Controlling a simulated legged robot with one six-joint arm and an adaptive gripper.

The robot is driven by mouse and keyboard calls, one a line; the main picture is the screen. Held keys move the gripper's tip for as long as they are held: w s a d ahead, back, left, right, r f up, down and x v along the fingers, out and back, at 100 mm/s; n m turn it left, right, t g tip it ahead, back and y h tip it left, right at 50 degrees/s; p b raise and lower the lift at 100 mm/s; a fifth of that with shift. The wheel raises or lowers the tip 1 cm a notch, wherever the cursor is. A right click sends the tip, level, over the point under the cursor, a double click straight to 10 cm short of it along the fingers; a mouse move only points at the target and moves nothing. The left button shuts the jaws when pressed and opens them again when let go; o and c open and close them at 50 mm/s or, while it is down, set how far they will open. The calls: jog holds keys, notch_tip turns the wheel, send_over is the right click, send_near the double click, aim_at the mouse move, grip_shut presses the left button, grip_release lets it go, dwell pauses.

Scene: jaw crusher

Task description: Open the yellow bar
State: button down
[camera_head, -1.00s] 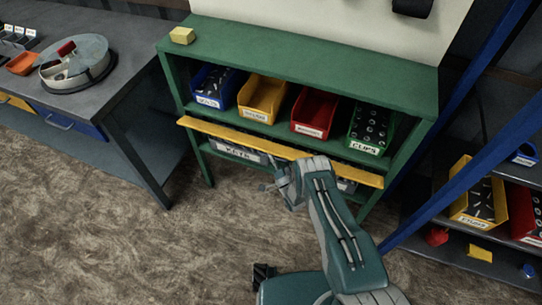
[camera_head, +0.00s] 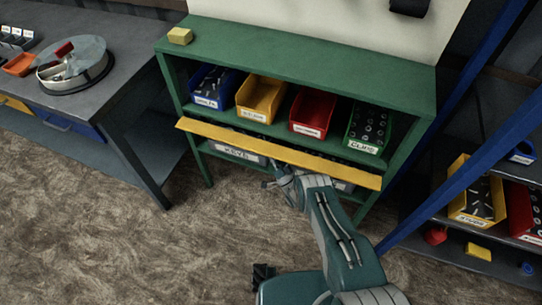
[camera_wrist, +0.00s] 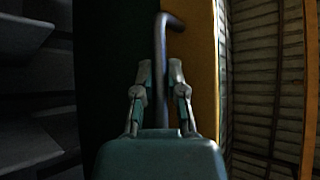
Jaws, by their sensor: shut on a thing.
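The yellow bar (camera_head: 225,137) is a long flat strip across the front of the green shelf, below the row of open bins. My gripper (camera_head: 277,181) is just below the bar's middle, in front of the lower shelf. In the wrist view the gripper (camera_wrist: 160,80) has its two fingers closed around a dark, thin rod (camera_wrist: 160,45) with a bent top end. The rod's bend points right, over the yellow surface (camera_wrist: 203,50). I cannot tell whether the rod touches the bar. My arm hides part of the lower shelf.
The green shelf (camera_head: 300,60) holds blue, yellow, red and green bins. A yellow block (camera_head: 180,36) sits on its top left. A grey workbench (camera_head: 110,85) stands left, and a blue post (camera_head: 465,180) with another rack stands right. The floor (camera_head: 130,245) at front left is clear.

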jog(key=shift+s+f, duration=0.1)
jog(key=shift+f, duration=0.1)
jog(key=c, duration=0.9)
grip_release()
jog(key=shift+o, duration=1.1)
jog(key=shift+r, duration=0.1)
jog(key=v, duration=0.7)
jog(key=shift+s+d, duration=0.1)
jog(key=shift+s, duration=0.1)
